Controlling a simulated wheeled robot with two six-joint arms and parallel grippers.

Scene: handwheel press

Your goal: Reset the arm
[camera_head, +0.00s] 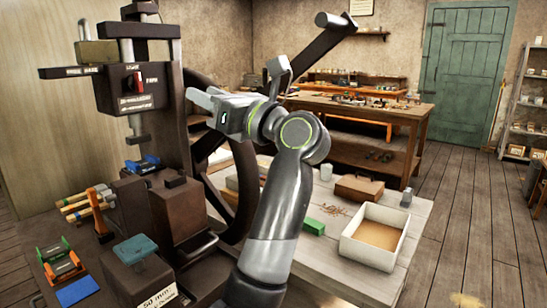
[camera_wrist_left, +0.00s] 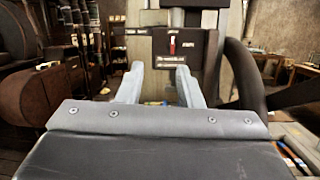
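My left gripper (camera_head: 203,104) is raised beside the press, its fingers pointing left toward the press column. In the left wrist view its two pale fingers stand apart with an empty gap (camera_wrist_left: 158,78) between them. The dark press (camera_head: 170,100) stands at left, with a red switch (camera_head: 138,82) on its labelled panel; the panel also shows beyond the fingers in the wrist view (camera_wrist_left: 172,45). The dark handwheel (camera_head: 243,190) is partly hidden behind my arm. A dark bar (camera_head: 310,55) with a grey grip (camera_head: 334,20) slants up to the right. My right gripper is not in view.
A pale table holds an open white box (camera_head: 387,238), a brown case (camera_head: 359,188), a green block (camera_head: 313,226) and a white cup (camera_head: 326,172). Coloured fixtures (camera_head: 60,262) lie at the press's lower left.

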